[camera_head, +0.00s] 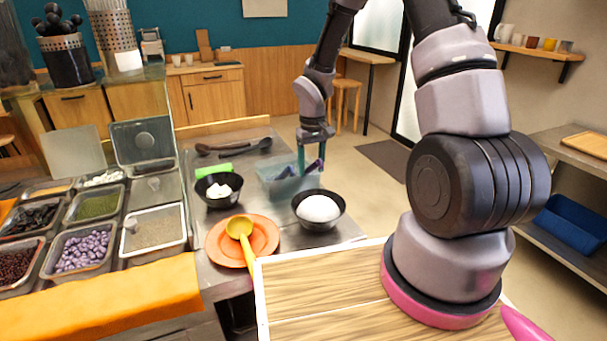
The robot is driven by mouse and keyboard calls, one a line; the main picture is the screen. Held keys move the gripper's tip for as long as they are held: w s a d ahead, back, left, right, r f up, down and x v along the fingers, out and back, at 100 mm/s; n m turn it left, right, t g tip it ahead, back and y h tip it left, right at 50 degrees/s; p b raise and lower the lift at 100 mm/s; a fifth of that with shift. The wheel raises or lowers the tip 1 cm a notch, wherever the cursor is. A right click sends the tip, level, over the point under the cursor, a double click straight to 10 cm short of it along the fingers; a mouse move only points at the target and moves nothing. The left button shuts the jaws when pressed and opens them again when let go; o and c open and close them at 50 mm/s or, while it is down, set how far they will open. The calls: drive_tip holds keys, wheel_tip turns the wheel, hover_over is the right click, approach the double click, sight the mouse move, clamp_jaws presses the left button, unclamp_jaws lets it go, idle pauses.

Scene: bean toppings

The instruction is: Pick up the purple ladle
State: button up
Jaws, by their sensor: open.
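A purple piece (315,166), which looks like part of the purple ladle, shows in a translucent pale blue bin (270,178) on the metal counter. The rest of it is hidden by the bin or too small to make out. My gripper (311,168) points down over the right part of this bin, with its teal fingers apart. The purple piece shows between or just behind the fingers; I cannot tell which. A dark blue shape also shows low in the bin.
A black bowl of white rice (319,208) stands close in front of the bin. A black bowl with white cubes (218,188) is to its left. A yellow ladle (240,230) rests on an orange plate (214,245). Dark spoons (230,148) lie behind. Topping trays (155,228) fill the left.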

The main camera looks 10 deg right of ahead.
clamp_jaws()
